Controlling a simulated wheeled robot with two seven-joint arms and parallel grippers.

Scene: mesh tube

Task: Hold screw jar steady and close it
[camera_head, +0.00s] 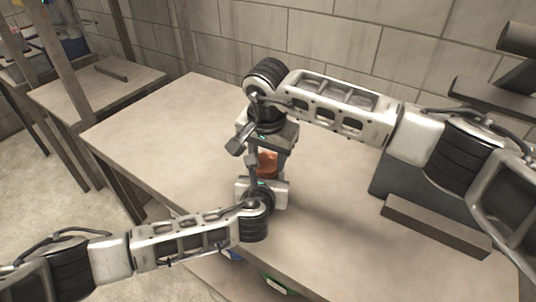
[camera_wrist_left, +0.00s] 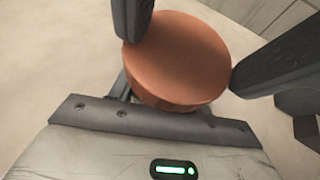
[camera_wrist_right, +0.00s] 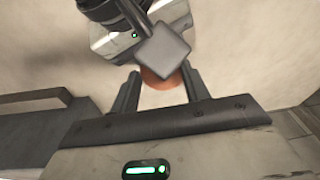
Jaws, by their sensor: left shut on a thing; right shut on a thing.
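The screw jar shows as an orange-brown round piece (camera_head: 267,163) between my two grippers in the head view. In the left wrist view its flat round top (camera_wrist_left: 178,55) fills the space between the fingers. My left gripper (camera_head: 262,174) is shut on the jar from the near side, with a finger on each side. My right gripper (camera_head: 268,150) reaches in from the far side and is shut on the jar. In the right wrist view only a small orange part (camera_wrist_right: 160,84) shows, behind a grey block. The joint between lid and body is hidden.
The jar is over a pale table (camera_head: 180,115), mostly clear on the left. A dark grey block (camera_head: 435,226) lies at the right. A green-and-white item (camera_head: 278,284) shows by the near edge. A tiled wall (camera_head: 340,45) stands behind. The two grippers are very close together.

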